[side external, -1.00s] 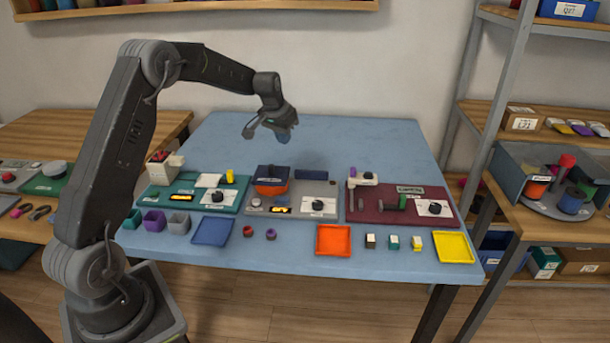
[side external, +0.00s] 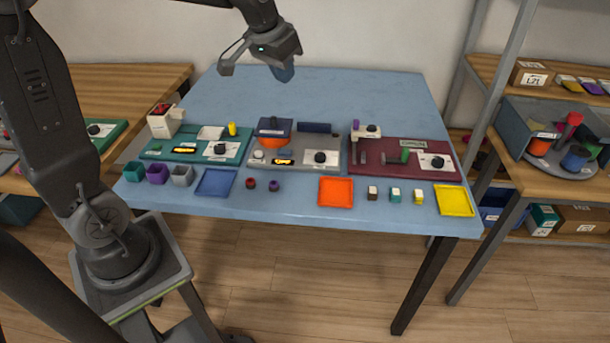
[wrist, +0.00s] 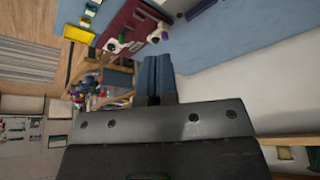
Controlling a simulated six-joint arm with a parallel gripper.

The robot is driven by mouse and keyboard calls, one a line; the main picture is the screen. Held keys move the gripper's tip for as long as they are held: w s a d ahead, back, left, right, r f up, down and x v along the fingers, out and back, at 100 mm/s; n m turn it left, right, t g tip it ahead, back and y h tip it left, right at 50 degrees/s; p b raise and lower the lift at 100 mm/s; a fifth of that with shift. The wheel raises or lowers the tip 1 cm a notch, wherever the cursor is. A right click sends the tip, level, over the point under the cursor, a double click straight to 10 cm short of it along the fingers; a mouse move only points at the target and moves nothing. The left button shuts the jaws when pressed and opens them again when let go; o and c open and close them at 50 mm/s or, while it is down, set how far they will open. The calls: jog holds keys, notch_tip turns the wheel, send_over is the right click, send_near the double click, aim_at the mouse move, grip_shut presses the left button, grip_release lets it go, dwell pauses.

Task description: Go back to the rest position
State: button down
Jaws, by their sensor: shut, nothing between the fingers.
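My gripper (side external: 283,73) is raised above the back part of the blue table (side external: 330,98), well clear of the boards and trays. Its blue fingers are shut with nothing between them. In the wrist view the two fingers (wrist: 156,76) lie side by side, pointing up the picture. The rest position is not marked in any view.
A teal board (side external: 190,146), a grey board (side external: 292,160) and a maroon board (side external: 405,160) cross the table's middle. In front are small cups, a blue tray (side external: 215,183), an orange tray (side external: 336,192) and a yellow tray (side external: 454,200). The table's back is clear.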

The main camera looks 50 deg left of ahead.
jog(key=s+d, duration=0.3)
jog(key=s, duration=0.4)
jog(key=s+d+m, duration=0.1)
jog(key=s+d, duration=0.3)
jog(key=s, duration=0.2)
jog(key=s+d+f+t, duration=0.1)
jog(key=s+d, duration=0.2)
jog(key=s, duration=0.4)
jog(key=shift+s+d+m+h, duration=0.3)
jog(key=shift+s, duration=0.05)
